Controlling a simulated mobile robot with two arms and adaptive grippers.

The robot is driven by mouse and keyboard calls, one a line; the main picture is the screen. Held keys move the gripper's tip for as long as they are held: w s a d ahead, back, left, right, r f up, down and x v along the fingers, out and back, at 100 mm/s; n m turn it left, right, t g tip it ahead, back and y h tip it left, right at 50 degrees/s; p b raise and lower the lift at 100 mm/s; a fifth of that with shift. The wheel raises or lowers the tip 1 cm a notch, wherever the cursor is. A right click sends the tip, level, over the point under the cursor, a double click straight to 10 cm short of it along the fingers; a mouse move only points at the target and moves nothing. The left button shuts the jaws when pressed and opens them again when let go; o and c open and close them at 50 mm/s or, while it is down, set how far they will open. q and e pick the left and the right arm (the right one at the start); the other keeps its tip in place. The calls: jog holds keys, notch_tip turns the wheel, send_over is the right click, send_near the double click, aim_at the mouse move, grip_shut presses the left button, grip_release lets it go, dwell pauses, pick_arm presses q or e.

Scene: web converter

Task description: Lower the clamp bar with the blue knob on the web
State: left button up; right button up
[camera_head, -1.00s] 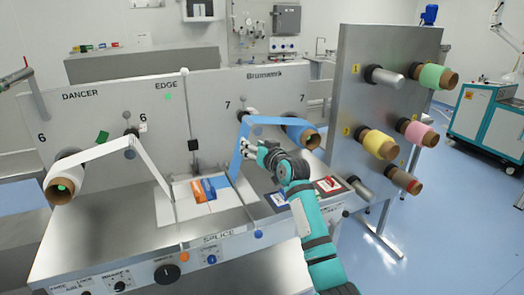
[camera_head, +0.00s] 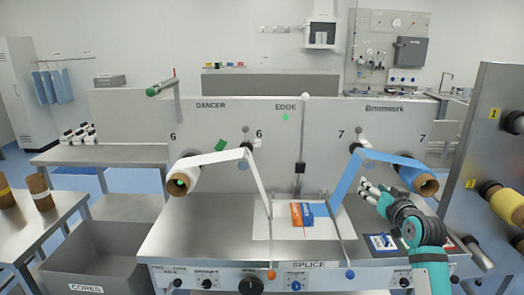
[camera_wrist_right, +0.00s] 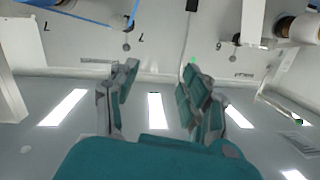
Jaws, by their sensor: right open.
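The clamp bar with the blue knob (camera_head: 350,274) is a thin metal rod running back from the front of the splice table, along the lower end of the blue web (camera_head: 348,177). I cannot tell how far it stands above the table. The blue web slopes from the right roll (camera_head: 426,185) over a roller down to the table. My right gripper (camera_head: 366,189) is open and empty, just right of the blue web and behind the knob. In the right wrist view its two fingers (camera_wrist_right: 158,88) stand apart with nothing between them. My left gripper is not in view.
A similar bar with an orange knob (camera_head: 271,274) lies by the white web (camera_head: 257,183) on the left. Orange and blue packets (camera_head: 302,214) lie between the bars. A panel with rolls (camera_head: 508,204) stands at the right. A grey cores bin (camera_head: 95,268) is at the left.

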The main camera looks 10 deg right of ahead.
jog(key=s+a+f+n+g+y, duration=0.1)
jog(key=s+a+f+n+g, duration=0.15)
jog(key=s+a+f, duration=0.7)
jog(key=s+a+f+n+g+y, duration=0.15)
jog(key=s+a+f+g, duration=0.35)
jog(key=f, duration=0.7)
jog(key=s+a+f+n+g, duration=0.1)
jog(key=s+a+f+g, duration=0.2)
jog(key=s, duration=0.5)
jog(key=s+a+f+g, duration=0.15)
jog(key=s+a, duration=0.25)
jog(key=s, duration=0.4)
jog(key=s+a+f+n+g, duration=0.1)
jog(key=s+a+f, duration=0.25)
jog(key=s, duration=0.55)
notch_tip(320, 180, down, 28)
jog(key=s+g+b, duration=0.1)
jog(key=b, duration=0.1)
jog(key=s+d+f+g+b, duration=0.1)
jog(key=s+d+f+b, duration=0.1)
jog(key=s+f, duration=1.4)
jog(key=shift+s+d+f, duration=0.25)
jog(key=shift+d+f, duration=0.25)
jog(key=shift+f, duration=0.1)
